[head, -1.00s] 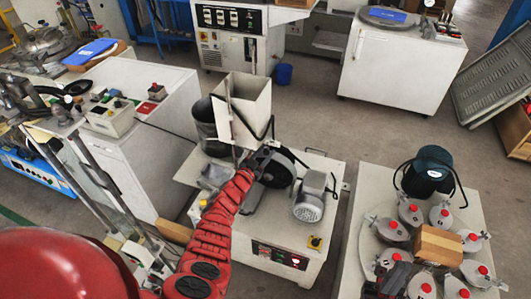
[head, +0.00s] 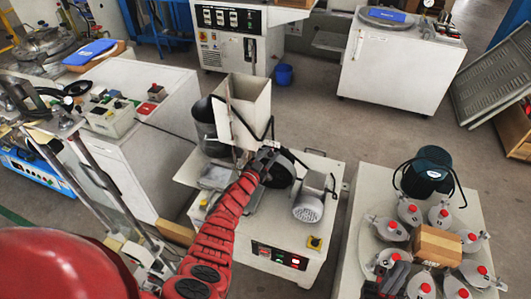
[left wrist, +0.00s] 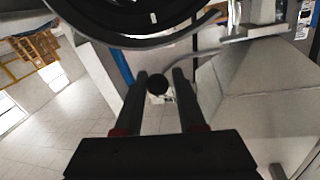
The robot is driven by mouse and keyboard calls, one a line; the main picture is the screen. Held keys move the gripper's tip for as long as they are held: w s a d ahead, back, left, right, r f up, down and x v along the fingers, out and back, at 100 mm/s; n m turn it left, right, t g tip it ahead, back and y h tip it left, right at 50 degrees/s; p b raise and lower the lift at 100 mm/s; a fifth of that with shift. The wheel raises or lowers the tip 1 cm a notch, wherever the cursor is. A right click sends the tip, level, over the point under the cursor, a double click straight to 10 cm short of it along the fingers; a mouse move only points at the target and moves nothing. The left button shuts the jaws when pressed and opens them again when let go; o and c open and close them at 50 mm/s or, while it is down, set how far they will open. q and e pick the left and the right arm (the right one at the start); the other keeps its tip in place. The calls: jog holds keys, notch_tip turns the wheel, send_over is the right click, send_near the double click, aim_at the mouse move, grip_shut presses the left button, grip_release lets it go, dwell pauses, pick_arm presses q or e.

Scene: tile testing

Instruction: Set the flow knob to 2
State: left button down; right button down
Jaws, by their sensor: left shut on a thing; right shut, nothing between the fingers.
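My left gripper (head: 267,154) is at the hopper machine, between the white hopper and the dark round wheel. In the left wrist view its two dark fingers (left wrist: 158,80) are on either side of a black ball-shaped knob (left wrist: 157,84), shut on it. A thin curved rod runs to the right near the knob. No scale or number is readable, so the knob's setting cannot be told. In the head view the left gripper hides the knob. My right gripper (head: 392,277) is shut and empty at the lower right, over the table of red-capped vessels.
The white hopper (head: 250,105) and the dark wheel (head: 279,170) stand close to my left gripper. A grey motor (head: 309,198) is right of the wheel. A cardboard box (head: 437,243) sits among several red-capped vessels.

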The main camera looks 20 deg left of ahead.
pick_arm(q)
jog(key=shift+d+f, duration=0.15)
jog(key=shift+d, duration=0.2)
jog(key=c, duration=0.6)
grip_release()
jog(key=shift+s+a, duration=0.1)
jog(key=v, duration=1.7)
jog(key=shift+s, duration=0.1)
